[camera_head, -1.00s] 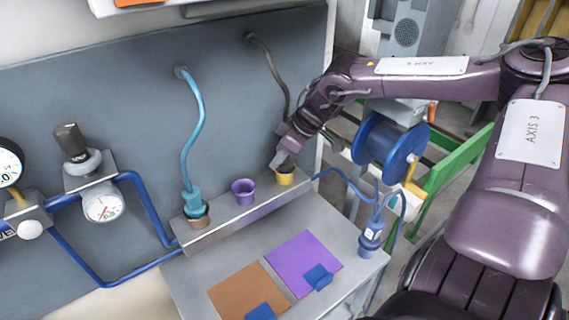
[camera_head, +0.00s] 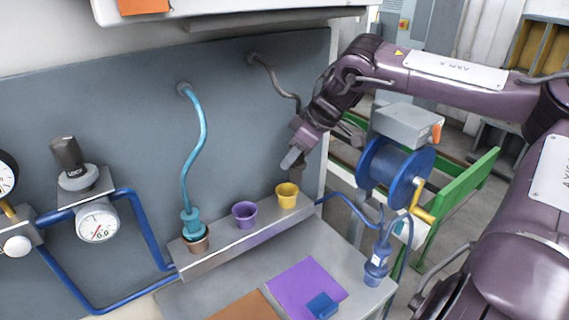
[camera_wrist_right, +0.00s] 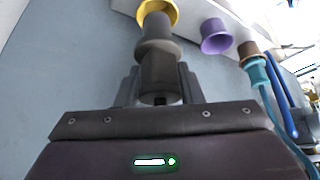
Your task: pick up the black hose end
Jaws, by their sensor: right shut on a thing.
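My right gripper (camera_head: 291,158) is shut on the black hose end, which shows between its fingers as a dark grey stepped cylinder (camera_wrist_right: 158,62) in the right wrist view. In the head view, the gripper mostly hides the hose end. The yellow cup also shows beyond the hose end in the right wrist view (camera_wrist_right: 172,14). My left gripper is not in view.
On the same ledge (camera_head: 222,254) stand a purple cup (camera_head: 244,214) and a brown cup (camera_head: 197,243) holding a cyan hose end (camera_head: 190,222). A blue reel (camera_head: 385,167) and blue connector (camera_head: 376,264) are at the right. Gauges and blue pipes are at the left.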

